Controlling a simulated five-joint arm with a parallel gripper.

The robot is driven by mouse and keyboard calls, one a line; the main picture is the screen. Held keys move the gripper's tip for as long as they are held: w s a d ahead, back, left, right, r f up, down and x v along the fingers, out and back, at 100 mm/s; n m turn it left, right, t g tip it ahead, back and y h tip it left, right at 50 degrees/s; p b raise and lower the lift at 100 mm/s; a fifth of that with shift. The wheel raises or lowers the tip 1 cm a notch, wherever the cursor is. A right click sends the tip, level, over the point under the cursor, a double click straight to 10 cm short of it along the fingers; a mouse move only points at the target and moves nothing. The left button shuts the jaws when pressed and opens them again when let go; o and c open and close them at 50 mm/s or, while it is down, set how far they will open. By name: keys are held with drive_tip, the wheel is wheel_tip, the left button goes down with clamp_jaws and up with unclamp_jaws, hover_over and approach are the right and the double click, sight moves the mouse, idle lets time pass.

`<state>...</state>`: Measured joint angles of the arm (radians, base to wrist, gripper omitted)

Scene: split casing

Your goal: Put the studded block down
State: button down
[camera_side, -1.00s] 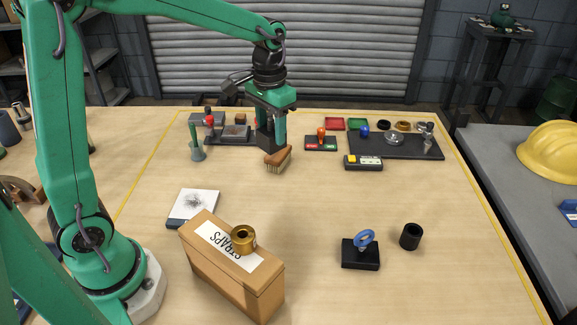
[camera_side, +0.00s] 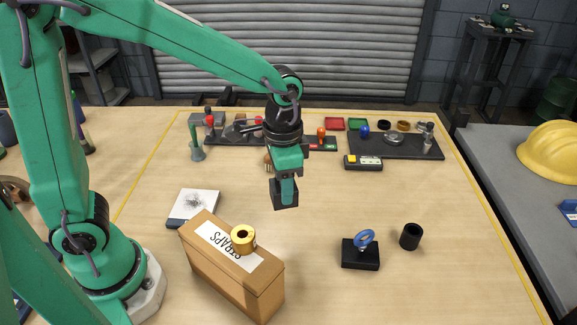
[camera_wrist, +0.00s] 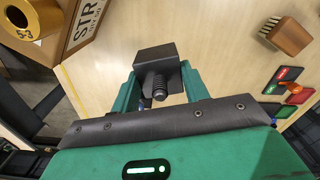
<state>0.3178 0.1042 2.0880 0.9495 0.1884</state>
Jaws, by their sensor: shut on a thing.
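The studded block is dark grey with a threaded stud. It shows in the side view (camera_side: 277,196) at the lower end of my gripper (camera_side: 286,188), over the middle of the table. In the wrist view the block (camera_wrist: 157,58) sits between the two green fingers of my gripper (camera_wrist: 158,80), with its stud pointing toward the camera. My gripper is shut on the block. A finger covers part of the block in the side view. I cannot tell how far its underside is from the table.
A cardboard box (camera_side: 220,275) with a brass collar (camera_side: 243,240) on top stands front left. A black block with a blue ring (camera_side: 360,252) and a black sleeve (camera_side: 411,236) are front right. A brush (camera_wrist: 288,36) is partly hidden in the side view. Table between is clear.

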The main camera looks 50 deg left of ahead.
drive_tip(key=s+d+f+m, duration=0.2)
drive_tip(key=s+d+m, duration=0.1)
drive_tip(key=s+d, duration=0.1)
drive_tip(key=shift+s+d+f, duration=0.15)
drive_tip(key=shift+s+d, duration=0.05)
drive_tip(key=shift+s, duration=0.3)
approach(280, 248)
drive_tip(key=shift+s+d+f, duration=0.15)
drive_tip(key=shift+s+d, duration=0.45)
drive_tip(key=shift+d, duration=0.15)
drive_tip(key=shift+s+d+f, duration=0.15)
drive_tip(key=shift+s+d, duration=0.45)
drive_tip(key=shift+d, duration=0.15)
drive_tip(key=shift+f, duration=1.9)
drive_tip(key=shift+f, duration=0.1)
drive_tip(key=c, duration=0.7)
unclamp_jaws()
drive_tip(key=shift+f, duration=0.1)
